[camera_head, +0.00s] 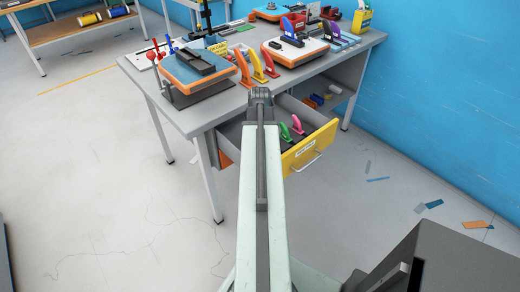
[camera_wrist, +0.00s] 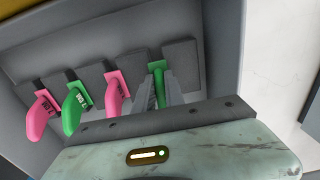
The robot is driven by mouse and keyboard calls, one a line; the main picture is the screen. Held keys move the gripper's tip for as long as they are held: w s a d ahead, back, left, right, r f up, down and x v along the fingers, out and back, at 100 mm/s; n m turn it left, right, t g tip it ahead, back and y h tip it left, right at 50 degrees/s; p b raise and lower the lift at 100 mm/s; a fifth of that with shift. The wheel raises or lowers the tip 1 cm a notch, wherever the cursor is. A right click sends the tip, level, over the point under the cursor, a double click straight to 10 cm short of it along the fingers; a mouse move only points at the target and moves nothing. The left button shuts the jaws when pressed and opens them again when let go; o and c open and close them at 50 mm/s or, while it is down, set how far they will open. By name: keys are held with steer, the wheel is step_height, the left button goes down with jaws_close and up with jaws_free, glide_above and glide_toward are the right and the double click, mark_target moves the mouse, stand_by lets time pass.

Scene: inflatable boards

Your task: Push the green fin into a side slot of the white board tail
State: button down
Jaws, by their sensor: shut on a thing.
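In the wrist view, my gripper (camera_wrist: 160,92) is shut on a green fin (camera_wrist: 158,75), which stands between its fingers at a dark holder in the drawer. The fin's lower part is hidden by the fingers and my wrist. Another green fin (camera_wrist: 74,112) stands left of it, between two pink fins (camera_wrist: 116,88) (camera_wrist: 42,118). In the head view, the white board tail (camera_head: 313,47), with an orange rim, lies on the grey table behind and right of my arm's end. Its side slots are too small to make out. My fingers are hidden in the head view.
The open drawer (camera_head: 326,133) with a yellow front juts from the table (camera_head: 370,41). A blue-grey board (camera_head: 182,70) sits on a stand at the table's left. Orange and yellow fins (camera_head: 256,68) stand between the boards. Floor left of the table is mostly clear.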

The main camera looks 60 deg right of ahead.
step_height(320, 180, up, 10)
steer(key=p, duration=1)
steer(key=shift+r, duration=0.1)
